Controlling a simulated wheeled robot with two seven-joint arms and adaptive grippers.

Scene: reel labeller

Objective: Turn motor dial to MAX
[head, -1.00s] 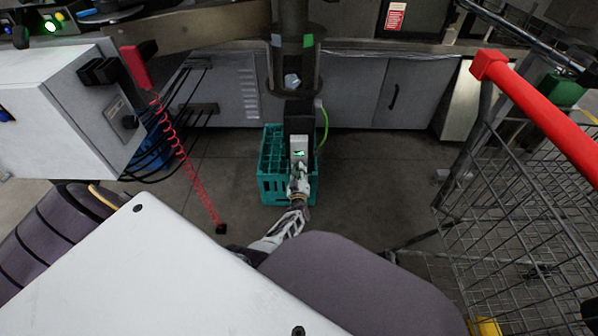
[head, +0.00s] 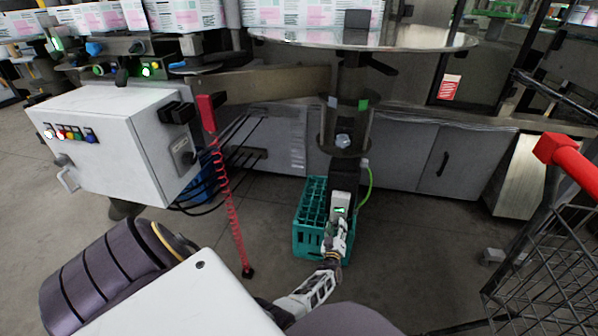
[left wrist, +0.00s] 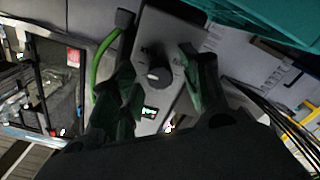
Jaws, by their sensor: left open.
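The black motor dial (left wrist: 158,77) shows in the left wrist view on the face of a light grey control box (left wrist: 150,40). A small lit green display (left wrist: 149,112) sits on the same face. I cannot read the dial's scale or where it points. My left gripper (left wrist: 160,72) is open, with one dark finger on each side of the dial; I cannot tell if they touch it. In the head view the control box (head: 341,201) is on the column under the round table, with my left gripper (head: 336,238) in front of it, hiding the dial. My right gripper is out of view.
A teal crate (head: 310,215) stands on the floor behind my left gripper. A green cable (head: 369,185) hangs beside the box. A white switch cabinet (head: 110,135) and a red coiled cord (head: 230,215) are left. A wire cart (head: 545,260) stands right.

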